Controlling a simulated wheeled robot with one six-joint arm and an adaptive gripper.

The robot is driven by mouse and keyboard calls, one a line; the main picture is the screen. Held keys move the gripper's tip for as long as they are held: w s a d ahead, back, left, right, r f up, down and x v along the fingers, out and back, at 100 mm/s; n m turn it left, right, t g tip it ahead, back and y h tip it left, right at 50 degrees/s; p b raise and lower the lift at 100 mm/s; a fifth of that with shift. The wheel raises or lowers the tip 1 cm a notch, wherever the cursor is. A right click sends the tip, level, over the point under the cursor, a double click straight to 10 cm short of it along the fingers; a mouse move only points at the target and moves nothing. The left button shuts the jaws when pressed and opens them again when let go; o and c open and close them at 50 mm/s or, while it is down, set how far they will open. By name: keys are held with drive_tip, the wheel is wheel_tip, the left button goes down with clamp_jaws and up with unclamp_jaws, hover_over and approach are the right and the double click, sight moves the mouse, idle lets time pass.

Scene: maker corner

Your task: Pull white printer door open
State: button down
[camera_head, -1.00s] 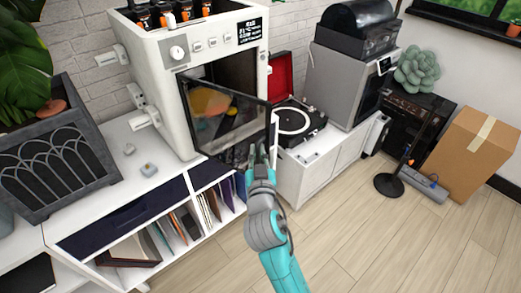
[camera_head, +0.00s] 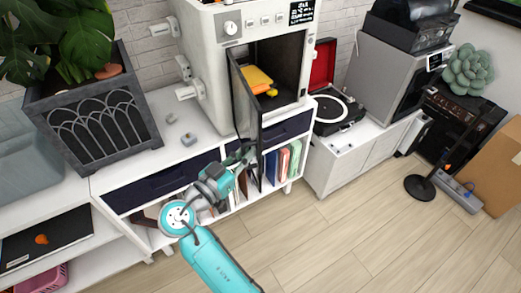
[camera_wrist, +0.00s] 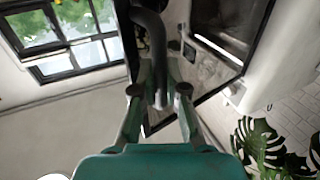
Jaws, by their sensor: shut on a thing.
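The white printer (camera_head: 212,75) stands on the white cabinet. Its dark-framed glass door (camera_head: 245,105) is hinged at the left and swung well out toward me, seen nearly edge-on. The chamber behind it is exposed, with a yellow-orange object (camera_head: 258,78) inside. My gripper (camera_head: 243,153) is at the lower free edge of the door. In the wrist view my gripper (camera_wrist: 160,98) is shut around a dark bar (camera_wrist: 152,45), which looks like the door's handle. The exact contact is partly hidden by the fingers.
The white cabinet (camera_head: 130,168) holds folders on its shelf below the door. A grey planter (camera_head: 95,125) is at left, small grey pieces (camera_head: 188,139) lie near the printer. A record player (camera_head: 335,108) stands at right. The wooden floor (camera_head: 330,235) is clear in front.

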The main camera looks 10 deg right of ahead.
drive_tip(key=shift+s+a+f+m+g+h, duration=0.1)
drive_tip(key=shift+a+m+g+h, duration=0.35)
drive_tip(key=shift+a, duration=0.5)
drive_tip(key=c, duration=1.2)
unclamp_jaws()
drive_tip(key=shift+a, duration=0.1)
drive_tip(key=v, duration=1.2)
